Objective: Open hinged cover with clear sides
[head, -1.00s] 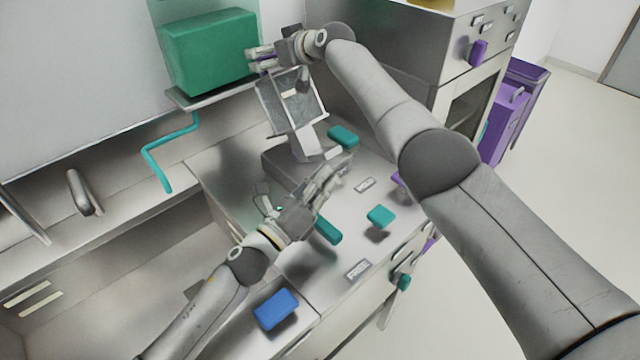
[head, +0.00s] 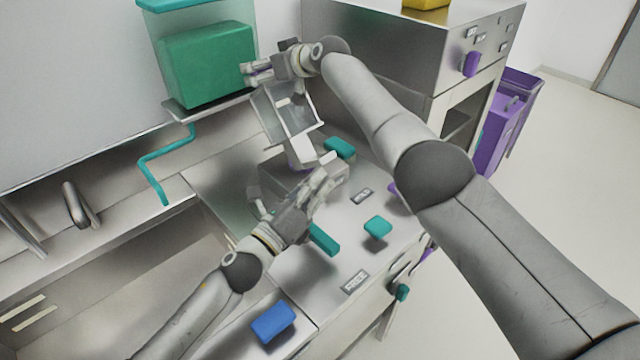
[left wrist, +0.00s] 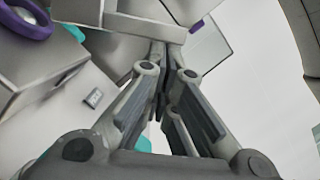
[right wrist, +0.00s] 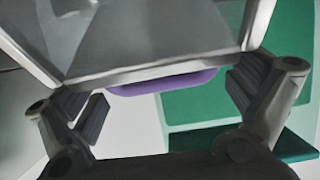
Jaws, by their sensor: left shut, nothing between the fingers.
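The hinged cover (head: 290,118) with clear sides stands tilted up above a grey metal base (head: 277,172) on the counter. A purple handle runs along its edge and shows in the right wrist view (right wrist: 160,83). My right gripper (head: 250,72) is at the cover's upper edge. In the right wrist view its fingers (right wrist: 170,100) are spread apart on either side of the handle, with no grip on it visible. My left gripper (head: 328,178) is shut and empty, low in front of the base; its fingers meet in the left wrist view (left wrist: 165,75).
A green block in a clear container (head: 205,65) stands on a shelf close behind the right gripper. Teal blocks (head: 376,227) and a blue block (head: 272,322) are on the counter. A steel cabinet (head: 390,60) stands behind; open floor lies to the right.

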